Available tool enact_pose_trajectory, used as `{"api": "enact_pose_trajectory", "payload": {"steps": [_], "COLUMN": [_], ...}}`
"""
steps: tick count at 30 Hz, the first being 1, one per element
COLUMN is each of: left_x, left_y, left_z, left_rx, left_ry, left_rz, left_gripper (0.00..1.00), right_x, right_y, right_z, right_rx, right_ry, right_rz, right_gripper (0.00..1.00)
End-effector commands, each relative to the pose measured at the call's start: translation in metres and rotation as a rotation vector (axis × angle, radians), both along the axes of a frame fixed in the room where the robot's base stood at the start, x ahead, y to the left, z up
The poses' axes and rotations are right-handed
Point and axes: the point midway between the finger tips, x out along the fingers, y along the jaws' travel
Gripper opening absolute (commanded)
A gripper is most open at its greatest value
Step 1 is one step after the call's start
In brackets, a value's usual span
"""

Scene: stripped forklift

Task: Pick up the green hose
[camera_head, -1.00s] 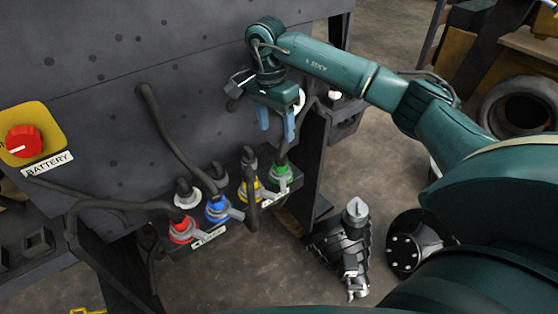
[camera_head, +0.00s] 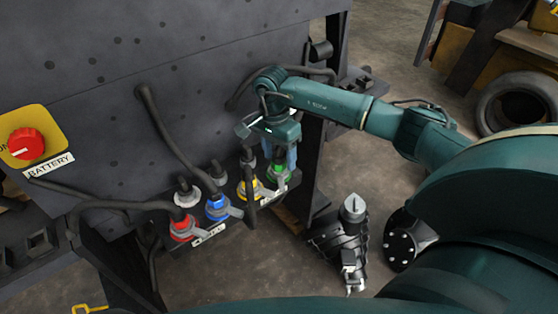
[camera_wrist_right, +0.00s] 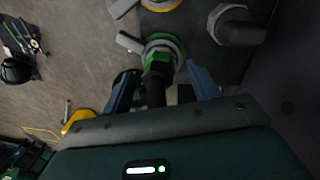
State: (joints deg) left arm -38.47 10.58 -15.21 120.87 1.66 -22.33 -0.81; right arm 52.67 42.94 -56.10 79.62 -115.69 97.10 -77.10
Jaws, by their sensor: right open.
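The green hose ends in a green-ringed coupling (camera_head: 278,172) at the right end of the connector row in the head view. In the right wrist view the green coupling (camera_wrist_right: 162,47) is just ahead, with the black hose (camera_wrist_right: 155,92) running back from it between the fingers. My right gripper (camera_head: 280,157) is open, directly above the coupling, and covers part of it and the hose. In the wrist view its blue fingers (camera_wrist_right: 164,78) stand on either side of the hose with gaps. My left gripper is not in view.
Yellow (camera_head: 248,189), blue (camera_head: 218,207) and red (camera_head: 184,228) couplings sit left of the green one, with black hoses close by. A dark perforated panel (camera_head: 100,100) rises behind. A yellow battery switch (camera_head: 28,142) is at left. A dark device (camera_head: 345,240) stands below right.

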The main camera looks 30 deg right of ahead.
Motion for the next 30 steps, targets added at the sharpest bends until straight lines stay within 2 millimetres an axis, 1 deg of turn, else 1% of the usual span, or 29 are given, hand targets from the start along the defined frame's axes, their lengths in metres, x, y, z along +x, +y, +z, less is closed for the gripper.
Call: {"api": "enact_pose_trajectory", "payload": {"steps": [1,2,22,30], "left_x": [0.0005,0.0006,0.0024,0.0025], "left_y": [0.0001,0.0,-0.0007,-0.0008], "left_z": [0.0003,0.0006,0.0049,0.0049], "left_rx": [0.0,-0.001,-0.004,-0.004], "left_ry": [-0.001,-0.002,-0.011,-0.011], "left_rz": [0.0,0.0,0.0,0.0], "left_gripper": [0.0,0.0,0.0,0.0], "right_x": [0.0001,0.0001,-0.0002,0.0001], "right_y": [0.0001,0.0001,0.0001,0.0001], "right_z": [0.0002,0.0002,0.0003,0.0017], "right_rx": [0.0,0.0,0.0,0.0], "right_ry": [0.0,0.0,0.001,0.0], "right_rz": [0.0,0.0,0.001,0.001], "right_gripper": [0.58,0.55,0.0,0.0]}}
